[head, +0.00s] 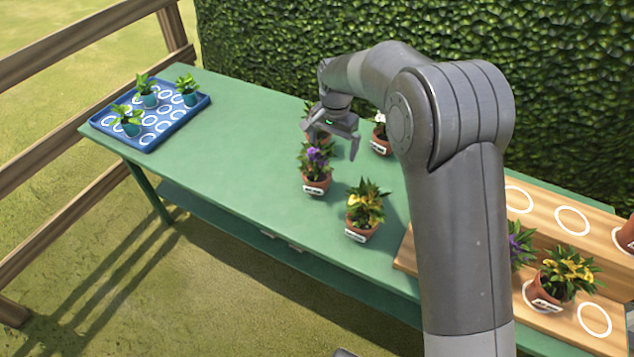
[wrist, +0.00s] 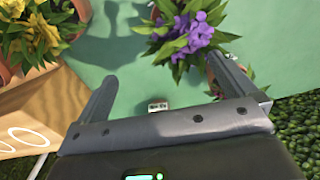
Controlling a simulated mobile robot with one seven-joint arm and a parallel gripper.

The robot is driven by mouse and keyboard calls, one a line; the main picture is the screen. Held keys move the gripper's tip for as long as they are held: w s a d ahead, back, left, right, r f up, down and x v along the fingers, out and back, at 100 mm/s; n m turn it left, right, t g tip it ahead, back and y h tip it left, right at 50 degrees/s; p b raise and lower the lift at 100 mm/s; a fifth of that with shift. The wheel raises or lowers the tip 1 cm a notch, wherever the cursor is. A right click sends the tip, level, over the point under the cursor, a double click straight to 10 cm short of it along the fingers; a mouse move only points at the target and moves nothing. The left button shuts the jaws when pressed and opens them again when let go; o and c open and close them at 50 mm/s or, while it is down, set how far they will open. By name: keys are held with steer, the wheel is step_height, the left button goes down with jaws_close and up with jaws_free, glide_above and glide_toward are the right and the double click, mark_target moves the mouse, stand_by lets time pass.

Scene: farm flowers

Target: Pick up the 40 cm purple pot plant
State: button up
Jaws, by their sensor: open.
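A purple-flowered plant (head: 316,162) in a terracotta pot with a small white label stands upright on the green table. A second purple plant (head: 519,244) stands on the wooden stand, partly hidden behind my arm. The labels are too small to read, so I cannot tell which is 40 cm. My gripper (head: 333,139) is open and empty, above and just behind the table's purple plant. In the wrist view my gripper (wrist: 160,72) has its fingers spread, with purple flowers (wrist: 190,36) ahead near the right fingertip, apart from the left finger.
A yellow plant (head: 365,206) stands in front, a white-flowered one (head: 380,134) to the right, and another pot (head: 318,134) is partly hidden behind my gripper. The wooden stand (head: 548,208) is at right. A blue tray (head: 160,135) is far left; the table between is clear.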

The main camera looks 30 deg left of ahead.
glide_toward(317, 177)
steer(key=w, duration=0.1)
step_height(317, 177, down, 11)
steer(key=shift+s+a, duration=0.15)
steer(key=shift+a, duration=0.05)
steer(key=shift+c, duration=0.3)
steer(key=c, duration=1.2)
